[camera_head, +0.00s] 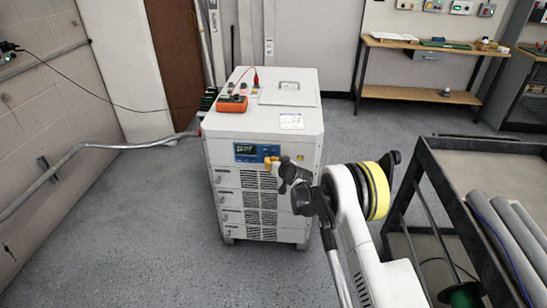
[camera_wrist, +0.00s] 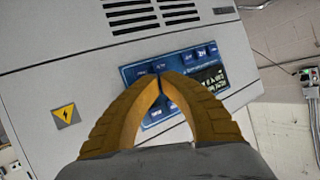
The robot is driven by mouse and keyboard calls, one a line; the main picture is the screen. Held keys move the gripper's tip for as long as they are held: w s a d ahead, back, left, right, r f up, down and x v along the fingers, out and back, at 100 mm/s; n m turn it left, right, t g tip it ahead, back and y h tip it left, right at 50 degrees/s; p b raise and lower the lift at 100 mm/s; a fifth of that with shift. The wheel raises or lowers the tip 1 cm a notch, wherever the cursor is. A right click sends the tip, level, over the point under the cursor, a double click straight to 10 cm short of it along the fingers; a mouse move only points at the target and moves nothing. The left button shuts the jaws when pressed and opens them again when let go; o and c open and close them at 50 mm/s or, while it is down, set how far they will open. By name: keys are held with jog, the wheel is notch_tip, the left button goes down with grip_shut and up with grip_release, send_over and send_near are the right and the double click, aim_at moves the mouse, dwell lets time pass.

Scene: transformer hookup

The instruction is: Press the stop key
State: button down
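A white cabinet (camera_head: 262,120) stands in the middle of the head view. Its front bears a blue control panel (camera_head: 244,149) with a lit display. In the wrist view the panel (camera_wrist: 203,62) appears rotated, with several dark keys and the display (camera_wrist: 212,80) right of my fingers. The labels are too small to read, so I cannot tell which is the stop key. My gripper (camera_wrist: 160,76) has its yellow fingertips together and empty, in front of the panel, hiding part of it. In the head view my gripper (camera_head: 270,163) is at the panel's right end; contact is unclear.
An orange meter (camera_head: 232,104) with a red lead lies on the cabinet top. A dark cart (camera_head: 475,160) with grey pipes stands at the right. A wooden bench (camera_head: 420,97) is at the back. A grey conduit (camera_head: 90,152) runs at the left. The floor left of the cabinet is clear.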

jog(key=shift+w, duration=0.35)
dwell(0.4)
jog(key=shift+s, duration=0.8)
jog(key=shift+s+a, duration=0.1)
jog(key=shift+s, duration=2.4)
dwell(0.7)
